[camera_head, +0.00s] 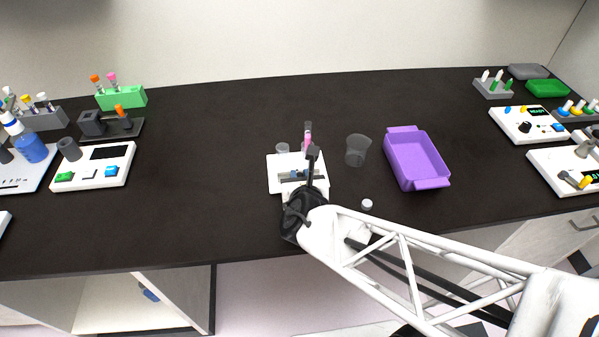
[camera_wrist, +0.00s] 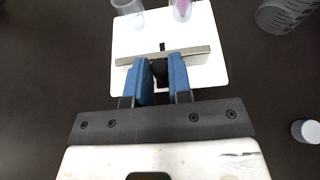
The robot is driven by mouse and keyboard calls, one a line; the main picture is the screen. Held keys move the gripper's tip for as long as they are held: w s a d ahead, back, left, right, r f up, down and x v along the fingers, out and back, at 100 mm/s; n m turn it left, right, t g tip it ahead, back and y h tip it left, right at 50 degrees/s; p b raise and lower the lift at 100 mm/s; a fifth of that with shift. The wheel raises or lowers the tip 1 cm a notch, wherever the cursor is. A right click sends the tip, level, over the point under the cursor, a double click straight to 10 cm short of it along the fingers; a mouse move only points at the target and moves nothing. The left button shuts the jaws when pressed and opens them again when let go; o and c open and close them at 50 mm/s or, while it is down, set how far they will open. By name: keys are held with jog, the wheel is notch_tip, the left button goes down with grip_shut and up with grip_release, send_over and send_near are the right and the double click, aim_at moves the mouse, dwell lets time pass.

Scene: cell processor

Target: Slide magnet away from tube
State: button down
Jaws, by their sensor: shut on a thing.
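The cell processor (camera_head: 274,182) is a white plate in the middle of the dark bench. A clear tube with pink contents (camera_head: 307,135) stands at its back; it also shows at the top of the wrist view (camera_wrist: 182,10). The magnet appears to be the grey bar (camera_wrist: 200,52) lying across the plate in the wrist view, with a dark knob (camera_wrist: 160,69) in front. My gripper (camera_wrist: 161,78) has blue fingers and is shut on this knob. The bar stands apart from the tube, on the near side. In the head view my gripper (camera_head: 305,174) partly hides the bar.
A second clear tube (camera_wrist: 129,14) stands on the plate left of the pink one. A clear cup (camera_head: 357,150) and purple tray (camera_head: 437,184) stand to the right. A small white cap (camera_head: 367,204) lies near my arm.

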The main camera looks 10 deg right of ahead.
jog(key=c, duration=1)
grip_release()
jog(key=shift+c, duration=0.2)
jog(key=shift+s+r, duration=0.1)
jog(key=shift+s, duration=0.05)
jog(key=shift+v, duration=3.7)
